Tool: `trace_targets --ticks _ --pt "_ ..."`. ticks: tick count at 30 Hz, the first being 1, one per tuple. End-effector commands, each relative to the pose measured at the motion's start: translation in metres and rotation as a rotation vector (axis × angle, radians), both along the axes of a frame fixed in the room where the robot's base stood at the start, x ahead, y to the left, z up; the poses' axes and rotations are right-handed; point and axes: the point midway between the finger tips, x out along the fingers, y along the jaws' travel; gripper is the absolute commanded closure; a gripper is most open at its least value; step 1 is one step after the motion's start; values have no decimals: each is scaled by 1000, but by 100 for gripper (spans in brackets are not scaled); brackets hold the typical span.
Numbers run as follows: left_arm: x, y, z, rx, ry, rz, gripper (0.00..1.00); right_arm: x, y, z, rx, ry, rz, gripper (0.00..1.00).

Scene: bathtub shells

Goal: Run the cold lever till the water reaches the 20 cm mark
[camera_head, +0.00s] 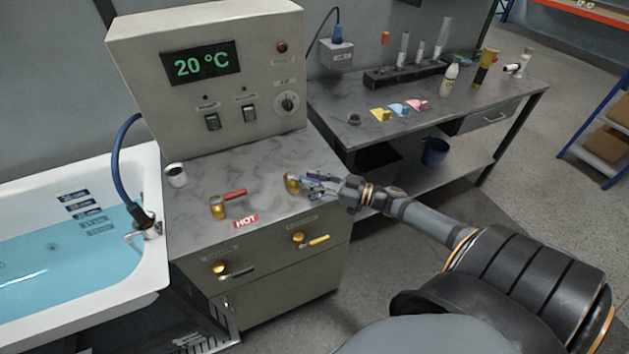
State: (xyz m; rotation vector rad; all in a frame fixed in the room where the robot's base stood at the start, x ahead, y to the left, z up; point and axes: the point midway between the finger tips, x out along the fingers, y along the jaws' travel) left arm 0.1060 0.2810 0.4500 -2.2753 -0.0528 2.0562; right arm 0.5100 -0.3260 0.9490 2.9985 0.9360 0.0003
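The bathtub (150,270) at the left holds blue water (60,270). Several depth labels (76,201) run down its inner wall; the lower ones look tinted under water, and their figures are too small to read. The brass base of the cold lever (291,183) stands on the grey counter, right of the red-handled hot lever (228,201) with its HOT sign (245,221). My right gripper (312,186) is at the cold lever's handle, its fingers covering most of it. Whether they are closed on it is unclear. My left gripper is out of view.
The control box (210,70) behind the counter reads 20 °C. A blue hose (120,150) reaches the tub rim. A white cup (176,175) stands on the counter's left. Drawers (270,272) sit below. A side bench (425,128) holds tubes, bottles and coloured pieces.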

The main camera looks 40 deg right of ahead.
Motion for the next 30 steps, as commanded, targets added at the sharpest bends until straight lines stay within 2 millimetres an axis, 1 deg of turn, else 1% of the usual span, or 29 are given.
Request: trace_targets --ticks 1,3,13,17,24,27,30 --pt "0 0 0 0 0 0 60 0 0 0 0 0 0 67" --pt "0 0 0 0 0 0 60 0 0 0 0 0 1 58" --pt "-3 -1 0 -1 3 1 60 -3 -1 -1 -3 1 3 58" --pt "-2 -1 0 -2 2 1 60 -17 -10 -2 -5 5 5 58" --pt "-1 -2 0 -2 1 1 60 -48 -32 -2 -3 6 5 58" --pt "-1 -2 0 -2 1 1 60 -57 -38 -2 -1 4 5 58" --pt "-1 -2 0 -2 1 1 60 -61 -42 -1 -1 2 3 58"
